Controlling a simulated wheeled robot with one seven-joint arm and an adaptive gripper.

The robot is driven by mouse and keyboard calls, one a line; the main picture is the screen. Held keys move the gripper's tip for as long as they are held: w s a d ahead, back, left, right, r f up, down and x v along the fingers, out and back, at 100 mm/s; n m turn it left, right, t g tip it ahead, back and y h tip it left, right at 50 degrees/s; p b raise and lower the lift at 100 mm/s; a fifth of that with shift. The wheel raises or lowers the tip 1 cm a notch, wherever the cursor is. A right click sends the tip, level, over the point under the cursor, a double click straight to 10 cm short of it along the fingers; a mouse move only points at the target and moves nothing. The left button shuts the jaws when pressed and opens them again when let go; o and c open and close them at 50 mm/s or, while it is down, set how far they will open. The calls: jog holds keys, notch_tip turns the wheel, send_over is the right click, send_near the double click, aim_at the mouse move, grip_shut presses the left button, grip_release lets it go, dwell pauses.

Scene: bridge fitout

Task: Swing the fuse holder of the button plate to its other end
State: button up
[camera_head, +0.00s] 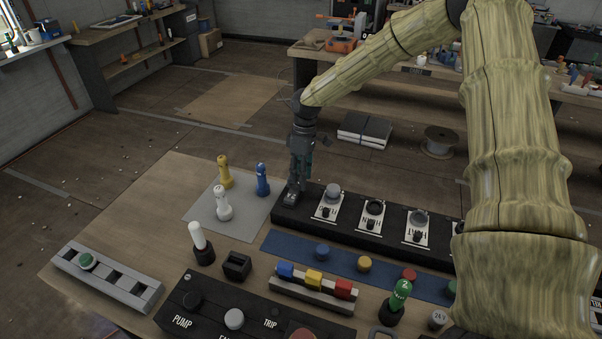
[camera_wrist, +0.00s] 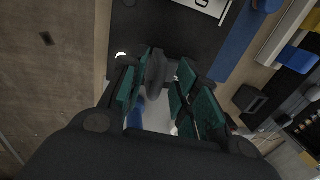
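The long black plate (camera_head: 345,227) lies across the bench with several round buttons and white labels; it also shows in the wrist view (camera_wrist: 185,45). A dark grey upright piece (camera_wrist: 157,75), which looks like the fuse holder, stands at the plate's left end; its base shows in the head view (camera_head: 291,198). My gripper (camera_head: 299,178) is over that end, pointing down. In the wrist view its teal-padded fingers (camera_wrist: 161,83) are spread on both sides of the grey piece. Whether the pads touch it is not clear.
Yellow, white and blue pegs (camera_head: 262,180) stand on a grey mat (camera_head: 200,222) left of the plate. A blue strip with coloured knobs (camera_head: 340,262) lies in front. A PUMP/TRIP box (camera_head: 255,322) is nearer. Bare bench (camera_head: 150,225) shows at left.

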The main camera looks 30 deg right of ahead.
grip_shut()
